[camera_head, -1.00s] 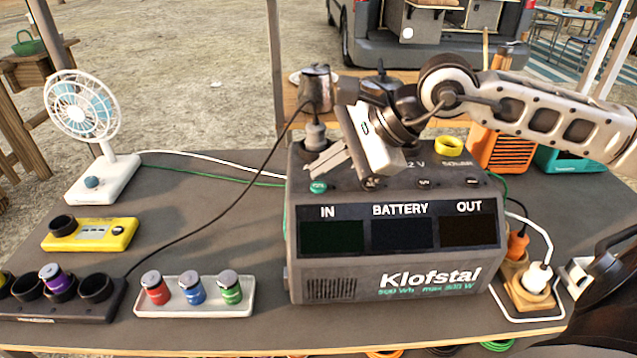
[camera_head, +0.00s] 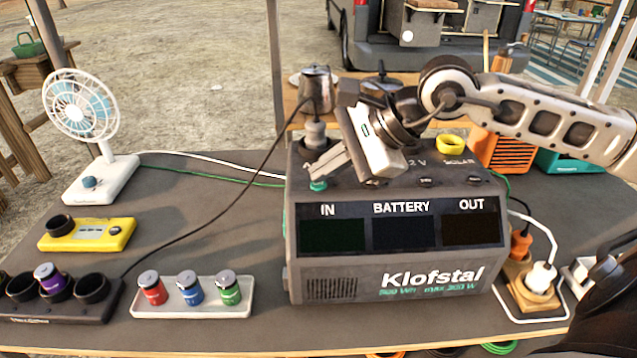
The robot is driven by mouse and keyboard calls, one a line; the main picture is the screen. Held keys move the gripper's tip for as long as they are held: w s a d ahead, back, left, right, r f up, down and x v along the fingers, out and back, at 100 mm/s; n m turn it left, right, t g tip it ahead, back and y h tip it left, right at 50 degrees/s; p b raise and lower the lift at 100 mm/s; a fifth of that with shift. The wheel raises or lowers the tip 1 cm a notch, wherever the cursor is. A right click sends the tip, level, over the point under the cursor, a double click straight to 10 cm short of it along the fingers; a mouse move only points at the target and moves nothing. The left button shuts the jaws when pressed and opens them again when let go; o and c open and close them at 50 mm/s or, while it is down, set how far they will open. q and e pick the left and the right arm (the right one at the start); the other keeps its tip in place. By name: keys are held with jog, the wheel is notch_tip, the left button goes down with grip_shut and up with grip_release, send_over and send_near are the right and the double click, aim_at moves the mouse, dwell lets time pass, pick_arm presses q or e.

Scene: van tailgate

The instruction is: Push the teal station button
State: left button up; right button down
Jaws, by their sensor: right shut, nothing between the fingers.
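The grey Klofstal power station (camera_head: 390,272) stands on the dark table, its IN, BATTERY and OUT displays dark. The teal button (camera_head: 318,186) is on its top front edge at the left, above IN, and is partly covered. My right gripper (camera_head: 314,176) is shut and empty. It reaches in from the right and its fingertips point down at the button, at or very near its top; I cannot tell whether the button is pressed in. At the lower right edge a dark shape, perhaps part of my left or right arm, is unclear.
A black cable with a grey plug (camera_head: 315,132) rises from the station just behind the fingers. A white fan (camera_head: 95,140), a yellow device (camera_head: 88,234) and a tray of coloured cells (camera_head: 190,296) stand to the left.

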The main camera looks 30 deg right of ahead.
jog(key=shift+f+b, duration=0.25)
jog(key=shift+b, duration=0.05)
jog(key=shift+r, duration=0.15)
dwell(0.3)
jog(key=shift+r+p, duration=0.4)
jog(key=shift+r, duration=0.1)
notch_tip(320, 180, up, 6)
jog(key=p, duration=0.4)
jog(key=shift+p, duration=0.3)
dwell(0.3)
